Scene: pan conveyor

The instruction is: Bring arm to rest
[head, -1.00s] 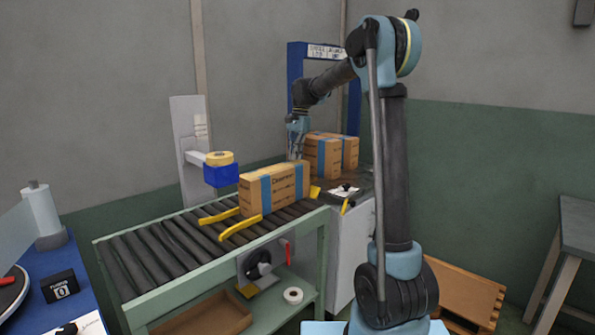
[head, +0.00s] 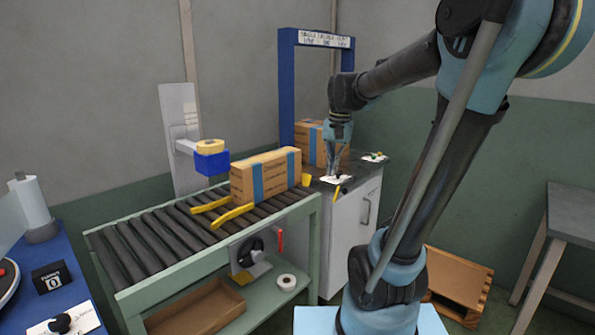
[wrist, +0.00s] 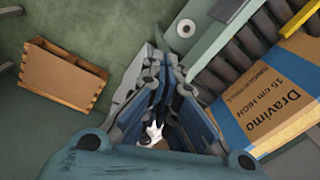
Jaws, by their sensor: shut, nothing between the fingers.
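My gripper (head: 336,170) hangs pointing down above the dark worktop of the white cabinet, right of the roller conveyor. It is shut and empty. In the wrist view its dark blue-grey fingers fill the lower middle, with a small white thing showing between or beyond them. My arm rises from the lower right and bends over at the top right, partly out of the picture. A brown box with blue tape (head: 265,176) stands on the conveyor, left of the gripper and apart from it; it also shows in the wrist view (wrist: 275,95).
The roller conveyor (head: 165,240) has yellow guides beside the box. Another taped box (head: 310,142) stands behind the gripper, near a blue arch (head: 287,85). Small items lie on the cabinet top. A wooden crate (head: 458,285) and grey table (head: 567,215) stand at right, with clear floor between.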

